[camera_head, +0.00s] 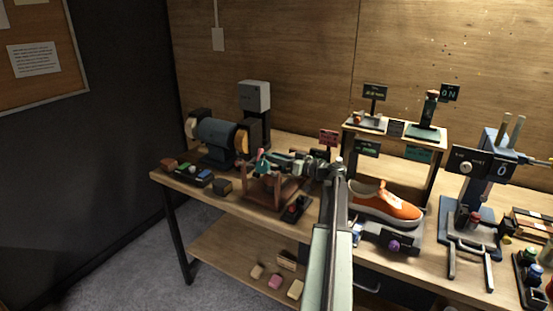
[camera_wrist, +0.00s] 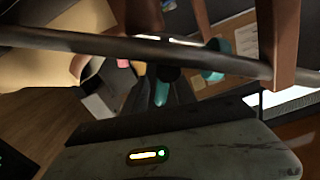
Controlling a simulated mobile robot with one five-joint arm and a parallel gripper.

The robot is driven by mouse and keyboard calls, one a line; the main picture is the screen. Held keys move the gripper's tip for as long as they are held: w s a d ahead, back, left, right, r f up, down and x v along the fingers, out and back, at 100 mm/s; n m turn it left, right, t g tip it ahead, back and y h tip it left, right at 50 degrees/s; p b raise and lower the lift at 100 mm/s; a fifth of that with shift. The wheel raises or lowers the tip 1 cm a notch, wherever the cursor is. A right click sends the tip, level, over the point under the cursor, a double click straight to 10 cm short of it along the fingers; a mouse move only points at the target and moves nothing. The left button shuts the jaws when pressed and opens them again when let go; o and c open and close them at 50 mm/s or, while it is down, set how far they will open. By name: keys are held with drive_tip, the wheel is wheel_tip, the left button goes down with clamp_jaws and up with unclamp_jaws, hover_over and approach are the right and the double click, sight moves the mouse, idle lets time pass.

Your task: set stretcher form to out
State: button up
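No part is plainly marked as the stretcher form, so I cannot tell which piece it is. An orange sneaker (camera_head: 398,208) with a white sole sits on the bench at centre right, beside a dark unit with a purple knob (camera_head: 393,245). My arm rises from the bottom centre and bends left. My gripper (camera_head: 268,164) is small and cluttered there, over a reddish-brown wooden stand (camera_head: 268,192), left of the sneaker. In the wrist view, a dark bar and brown posts cross close in front, with teal pieces behind; the finger gap is unclear.
A blue bench motor (camera_head: 217,138) with wheels stands at the back left. A small raised shelf (camera_head: 395,130) with signs is behind the sneaker. A blue press-like frame (camera_head: 482,180) with a display reading 0 stands at right. Small blocks lie on the lower shelf (camera_head: 235,250).

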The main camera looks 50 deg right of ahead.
clamp_jaws()
drive_tip(key=shift+d+r, duration=0.1)
idle(1.2)
